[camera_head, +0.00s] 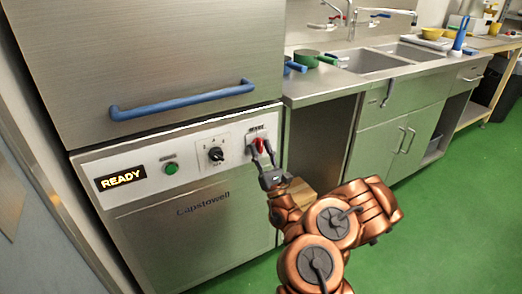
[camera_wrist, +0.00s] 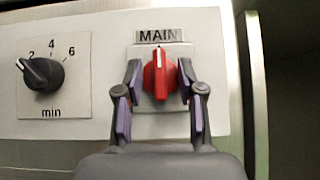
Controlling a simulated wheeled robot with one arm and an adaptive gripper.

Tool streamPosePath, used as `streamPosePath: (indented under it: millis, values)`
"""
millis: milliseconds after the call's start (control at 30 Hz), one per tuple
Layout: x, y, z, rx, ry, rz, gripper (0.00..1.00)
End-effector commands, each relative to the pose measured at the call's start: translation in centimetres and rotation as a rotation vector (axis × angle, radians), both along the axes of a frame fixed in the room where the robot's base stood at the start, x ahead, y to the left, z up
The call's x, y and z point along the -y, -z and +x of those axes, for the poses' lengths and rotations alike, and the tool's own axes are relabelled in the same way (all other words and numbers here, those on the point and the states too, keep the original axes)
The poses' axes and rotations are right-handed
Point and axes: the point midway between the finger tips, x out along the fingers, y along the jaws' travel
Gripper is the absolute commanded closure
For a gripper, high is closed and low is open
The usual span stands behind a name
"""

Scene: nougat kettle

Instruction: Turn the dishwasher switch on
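The dishwasher (camera_head: 200,225) is a steel machine with a blue handle bar and a pale control panel. Its red MAIN switch (camera_head: 261,145) is at the panel's right end. In the wrist view the red switch (camera_wrist: 159,76) points upright under the MAIN label. My gripper (camera_head: 264,158) is in front of the switch. In the wrist view my gripper (camera_wrist: 159,84) has one finger on each side of the red knob, with a narrow gap on the left and fingertips close to it on the right. Contact cannot be told. The display (camera_head: 121,178) reads READY.
Left of the switch are a black minute dial (camera_head: 216,154) and a green button (camera_head: 171,168). The blue handle (camera_head: 182,101) juts out above the panel. A steel counter with sinks (camera_head: 362,61) stands to the right. The green floor (camera_head: 440,215) is clear at right.

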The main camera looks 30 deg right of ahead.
Motion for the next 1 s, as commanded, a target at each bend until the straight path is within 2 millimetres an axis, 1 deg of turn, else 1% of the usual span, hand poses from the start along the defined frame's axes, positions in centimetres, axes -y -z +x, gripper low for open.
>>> streamPosePath:
  millis: [233, 367, 567, 1000]
  values:
    - [0.0, 0.1, -0.1, -0.001, 0.000, 0.000, 0.61]
    - [0.1, 0.6, -0.5, -0.003, 0.002, 0.001, 0.61]
    - [0.0, 2.3, -2.1, -0.003, 0.003, 0.004, 0.61]
    - [-0.6, 6.6, -6.3, -0.005, 0.001, 0.002, 0.61]
